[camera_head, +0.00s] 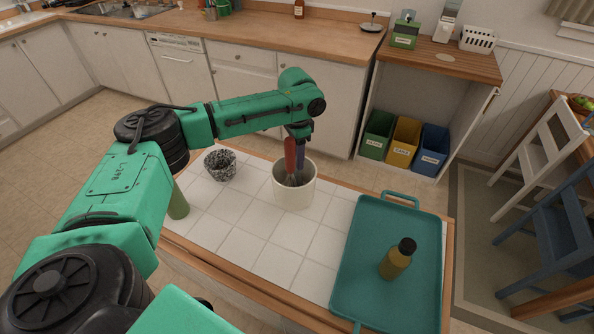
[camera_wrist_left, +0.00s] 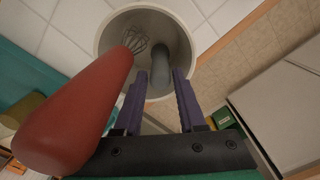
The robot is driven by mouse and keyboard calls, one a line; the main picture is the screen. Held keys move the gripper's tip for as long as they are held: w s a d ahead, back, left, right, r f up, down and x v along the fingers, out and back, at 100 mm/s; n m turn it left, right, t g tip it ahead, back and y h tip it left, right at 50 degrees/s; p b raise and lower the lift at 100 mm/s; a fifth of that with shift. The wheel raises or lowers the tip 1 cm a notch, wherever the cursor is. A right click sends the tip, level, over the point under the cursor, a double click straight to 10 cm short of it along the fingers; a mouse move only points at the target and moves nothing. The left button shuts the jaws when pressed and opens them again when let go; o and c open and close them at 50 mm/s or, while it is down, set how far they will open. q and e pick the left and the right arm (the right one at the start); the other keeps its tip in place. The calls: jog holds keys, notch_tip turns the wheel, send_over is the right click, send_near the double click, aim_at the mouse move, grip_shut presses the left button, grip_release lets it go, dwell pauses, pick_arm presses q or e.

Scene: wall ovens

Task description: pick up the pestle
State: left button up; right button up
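A white crock (camera_head: 294,190) stands on the tiled island top and also shows in the left wrist view (camera_wrist_left: 106,38). In the left wrist view a grey rod-like pestle (camera_wrist_left: 161,72) leans inside it, beside a whisk with a red handle (camera_wrist_left: 75,115). The whisk's red handle (camera_head: 290,155) rises from the crock in the head view. My left gripper (camera_wrist_left: 160,82) points down into the crock, its purple fingers apart on either side of the pestle, with small gaps showing. In the head view its fingers (camera_head: 300,155) are partly behind the red handle. My right gripper is not in view.
A speckled mortar (camera_head: 220,165) stands left of the crock, near a green bottle (camera_head: 177,205) partly behind my arm. A teal tray (camera_head: 370,270) with a dark-capped bottle (camera_head: 397,260) lies to the right. Bare tiles (camera_head: 275,263) lie in front of the crock.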

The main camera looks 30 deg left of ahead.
aim_at(297, 173)
pick_arm(q)
notch_tip(297, 173, down, 2)
jog(key=shift+f, duration=0.1)
grip_shut()
